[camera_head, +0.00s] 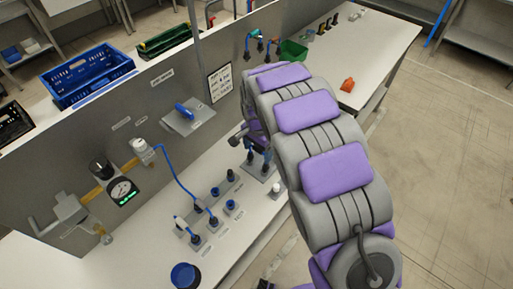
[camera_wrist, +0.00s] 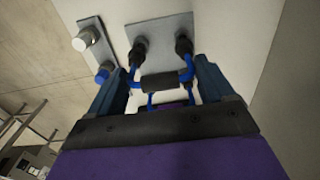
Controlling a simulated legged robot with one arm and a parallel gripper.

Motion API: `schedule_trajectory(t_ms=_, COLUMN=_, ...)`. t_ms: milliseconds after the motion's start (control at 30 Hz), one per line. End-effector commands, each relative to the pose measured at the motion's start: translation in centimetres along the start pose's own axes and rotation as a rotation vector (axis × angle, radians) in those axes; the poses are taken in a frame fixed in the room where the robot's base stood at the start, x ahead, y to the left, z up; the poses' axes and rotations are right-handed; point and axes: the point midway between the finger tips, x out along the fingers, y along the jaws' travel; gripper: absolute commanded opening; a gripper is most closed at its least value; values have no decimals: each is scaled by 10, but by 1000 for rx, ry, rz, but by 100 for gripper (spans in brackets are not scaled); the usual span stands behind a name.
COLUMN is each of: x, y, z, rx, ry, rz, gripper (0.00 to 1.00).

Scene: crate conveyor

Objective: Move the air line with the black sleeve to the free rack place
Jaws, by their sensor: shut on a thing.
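In the wrist view, my gripper (camera_wrist: 160,84) is shut on the air line with the black sleeve (camera_wrist: 158,82). The sleeve lies crosswise between my two blue fingers, with blue hose on both sides. Two black connectors (camera_wrist: 184,46) at the hose ends stand at a grey plate (camera_wrist: 160,25); I cannot tell if they are seated. In the head view, the same black connectors (camera_head: 267,157) show beside my arm, at the plate (camera_head: 262,173). My arm hides most of the gripper there. Which rack place is free is not clear.
On the white bench (camera_head: 160,262) are small racks with blue and black fittings (camera_head: 214,192). Another blue hose (camera_head: 172,172) runs from the wall panel to the bench. A white-capped fitting (camera_head: 277,187) stands near the plate. A blue cup (camera_head: 185,275) is at the front.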

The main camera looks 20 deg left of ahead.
Motion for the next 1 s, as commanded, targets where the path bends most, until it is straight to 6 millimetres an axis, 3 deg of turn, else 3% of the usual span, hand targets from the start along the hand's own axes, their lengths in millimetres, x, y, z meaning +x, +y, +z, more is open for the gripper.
schedule_trajectory(t_ms=1000, x=10, y=-4, z=2, rx=-1, ry=2, rz=1, gripper=55)
